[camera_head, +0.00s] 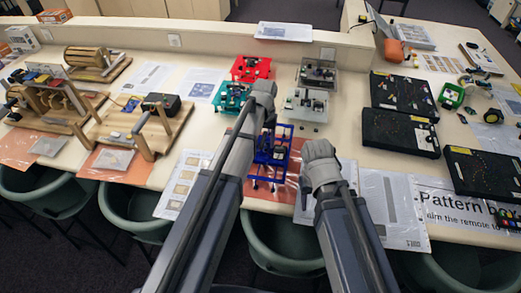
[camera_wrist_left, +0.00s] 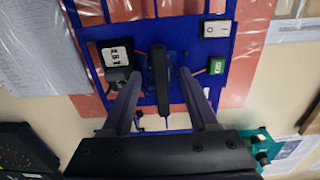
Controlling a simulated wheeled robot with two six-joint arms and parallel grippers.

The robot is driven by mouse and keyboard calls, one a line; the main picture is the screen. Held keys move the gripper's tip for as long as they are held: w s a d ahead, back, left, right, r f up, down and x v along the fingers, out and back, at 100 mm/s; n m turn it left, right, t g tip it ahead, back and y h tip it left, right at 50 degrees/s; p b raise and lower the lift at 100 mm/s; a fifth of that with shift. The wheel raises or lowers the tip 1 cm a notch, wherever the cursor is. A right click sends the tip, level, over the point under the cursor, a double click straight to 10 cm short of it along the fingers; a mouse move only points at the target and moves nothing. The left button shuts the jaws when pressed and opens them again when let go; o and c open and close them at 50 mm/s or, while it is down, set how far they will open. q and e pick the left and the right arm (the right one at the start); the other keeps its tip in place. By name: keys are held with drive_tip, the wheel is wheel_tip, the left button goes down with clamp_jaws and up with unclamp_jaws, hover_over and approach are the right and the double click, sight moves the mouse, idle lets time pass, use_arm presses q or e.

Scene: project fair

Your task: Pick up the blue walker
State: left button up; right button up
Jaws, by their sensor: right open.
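The blue walker (camera_head: 264,158) is a blue frame with dark parts on a red-orange mat near the table's front edge. In the left wrist view, its blue frame (camera_wrist_left: 225,45) lies below my left gripper (camera_wrist_left: 160,80). The two fingers are apart, on either side of a dark upright part, with gaps showing on both sides. Whether they touch the walker cannot be told. In the head view, my left gripper (camera_head: 267,112) is at the walker's far side, its fingers mostly hidden. My right gripper (camera_head: 318,152) is open to the right of the walker, its fingertips hard to see.
A teal walker (camera_head: 231,97) and a red walker (camera_head: 250,68) stand behind the blue one. Grey-white walkers (camera_head: 306,104) are to the right. Black boards (camera_head: 400,132) lie further right, wooden machines (camera_head: 140,125) at left. Chairs (camera_head: 285,243) line the front edge.

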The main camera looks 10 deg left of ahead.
use_arm(q)
clamp_jaws()
drive_tip(key=shift+r, duration=0.1)
idle(0.3)
wheel_tip(320, 180, up, 10)
drive_tip(key=p, duration=1)
use_arm(e)
wheel_tip(320, 180, up, 10)
